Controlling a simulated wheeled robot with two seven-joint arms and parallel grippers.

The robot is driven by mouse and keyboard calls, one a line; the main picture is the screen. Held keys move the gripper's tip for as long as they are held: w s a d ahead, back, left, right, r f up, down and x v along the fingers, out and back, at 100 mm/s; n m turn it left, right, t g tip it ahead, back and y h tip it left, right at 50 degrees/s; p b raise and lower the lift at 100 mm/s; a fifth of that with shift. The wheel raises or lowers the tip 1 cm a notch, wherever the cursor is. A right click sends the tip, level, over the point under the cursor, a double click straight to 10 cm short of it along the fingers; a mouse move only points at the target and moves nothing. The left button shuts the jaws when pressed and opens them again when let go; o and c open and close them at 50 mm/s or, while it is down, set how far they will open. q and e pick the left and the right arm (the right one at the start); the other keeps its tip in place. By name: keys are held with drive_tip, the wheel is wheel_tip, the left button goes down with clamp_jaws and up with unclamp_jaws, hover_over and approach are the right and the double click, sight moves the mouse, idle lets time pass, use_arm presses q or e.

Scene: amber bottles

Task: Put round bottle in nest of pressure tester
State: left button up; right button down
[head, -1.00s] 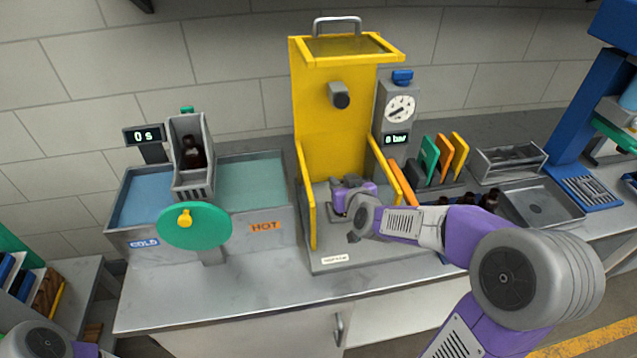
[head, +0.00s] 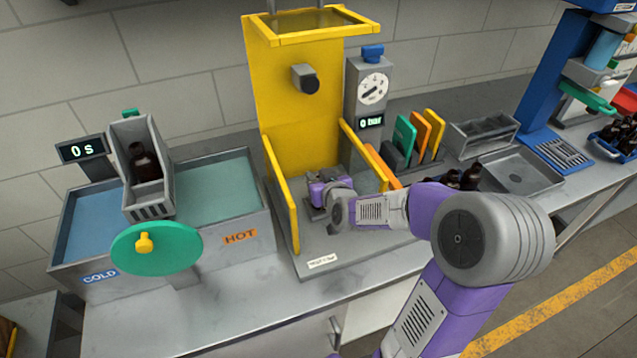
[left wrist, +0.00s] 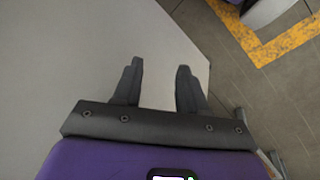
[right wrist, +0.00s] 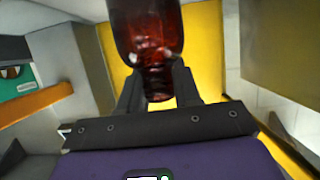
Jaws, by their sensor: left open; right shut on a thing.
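The pressure tester is a yellow frame (head: 300,105) with a grey base, a nozzle, and a gauge box (head: 369,95) reading 0 bar. My right gripper (head: 318,190) is inside the frame, low over the base. In the right wrist view it is shut on the neck of an amber bottle (right wrist: 150,40), between the fingers (right wrist: 158,88). In the head view my own wrist hides this bottle and the nest, so I cannot tell whether the bottle touches the nest. My left gripper (left wrist: 157,85) is open and empty; it is out of the head view.
A hot and cold bath (head: 215,190) with a green wheel (head: 156,249) stands at left, with an amber bottle (head: 144,163) in its cradle. Coloured plates (head: 420,135), dark bottles (head: 463,178) and a grey tray (head: 515,175) are at right. The counter's front strip is clear.

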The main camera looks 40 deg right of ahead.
drive_tip(key=shift+f, duration=0.2)
drive_tip(key=shift+f, duration=0.15)
drive_tip(key=c, duration=0.8)
unclamp_jaws()
